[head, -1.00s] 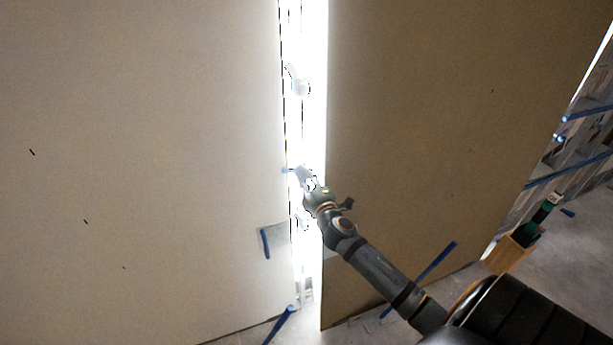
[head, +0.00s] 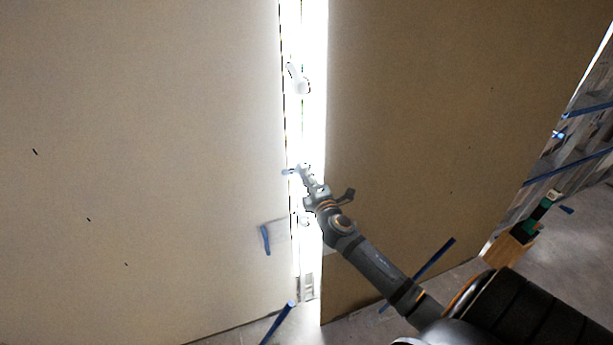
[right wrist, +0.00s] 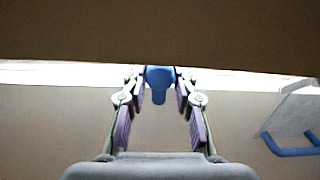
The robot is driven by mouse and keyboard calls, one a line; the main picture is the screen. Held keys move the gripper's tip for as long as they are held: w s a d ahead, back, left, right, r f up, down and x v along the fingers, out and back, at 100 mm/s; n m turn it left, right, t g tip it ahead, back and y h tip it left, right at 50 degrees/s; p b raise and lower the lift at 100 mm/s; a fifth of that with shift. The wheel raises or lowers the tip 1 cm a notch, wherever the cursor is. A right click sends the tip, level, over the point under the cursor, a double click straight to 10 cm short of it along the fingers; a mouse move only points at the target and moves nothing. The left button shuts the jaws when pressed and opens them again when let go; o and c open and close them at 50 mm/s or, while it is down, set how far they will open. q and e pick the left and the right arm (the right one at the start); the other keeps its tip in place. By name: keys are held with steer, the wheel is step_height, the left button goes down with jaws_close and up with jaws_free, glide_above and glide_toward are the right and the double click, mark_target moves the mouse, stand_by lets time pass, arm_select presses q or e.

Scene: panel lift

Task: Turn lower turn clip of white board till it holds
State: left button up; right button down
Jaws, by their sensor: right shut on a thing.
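The pale board (head: 150,170) fills the left of the head view, beside a very bright upright gap. My right gripper (head: 303,172) reaches into this gap at about mid-height. It is shut on the blue lower turn clip (right wrist: 159,82), which sits between the fingertips in the right wrist view. In the head view only a small blue end of the clip (head: 288,172) shows at the board's edge; glare and the gripper hide the rest. A whitish upper clip (head: 299,80) shows higher in the gap. My left gripper is out of view.
A brown board (head: 430,130) stands right of the gap, close to my right arm. A blue handle (head: 265,239) sits low on the pale board. A blue bar (head: 279,323) lies low in front. A wooden box (head: 510,248) with a green-black tool stands at right.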

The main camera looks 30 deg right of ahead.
steer(key=c, duration=1.3)
jaws_free()
steer(key=v, duration=1.2)
steer(key=shift+a, duration=0.1)
